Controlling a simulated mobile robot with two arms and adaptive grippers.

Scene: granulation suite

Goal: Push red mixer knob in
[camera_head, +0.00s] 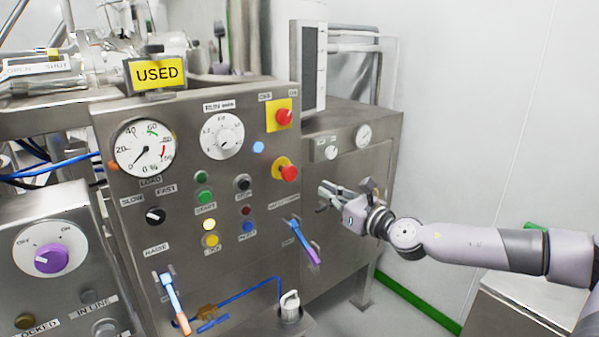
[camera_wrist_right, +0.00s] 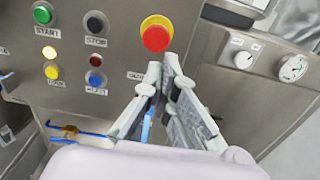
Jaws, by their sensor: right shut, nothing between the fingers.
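A red mushroom knob (camera_head: 289,173) on a round yellow base sits on the right part of the steel control panel. It shows in the right wrist view (camera_wrist_right: 156,38) just beyond the fingertips. A second red knob (camera_head: 284,117) on a yellow square plate is above it. Which of the two is the mixer knob, I cannot tell. My right gripper (camera_head: 324,190) is shut and empty, right of and slightly below the lower knob, apparently apart from it. In the right wrist view the fingertips (camera_wrist_right: 163,63) point at that knob. My left gripper is not in view.
The control panel (camera_head: 185,280) carries a gauge (camera_head: 144,147), a white dial (camera_head: 222,136) and several coloured buttons. A lever with a purple end (camera_head: 303,243) juts out below the lower knob. A steel cabinet (camera_head: 380,160) stands behind my right gripper.

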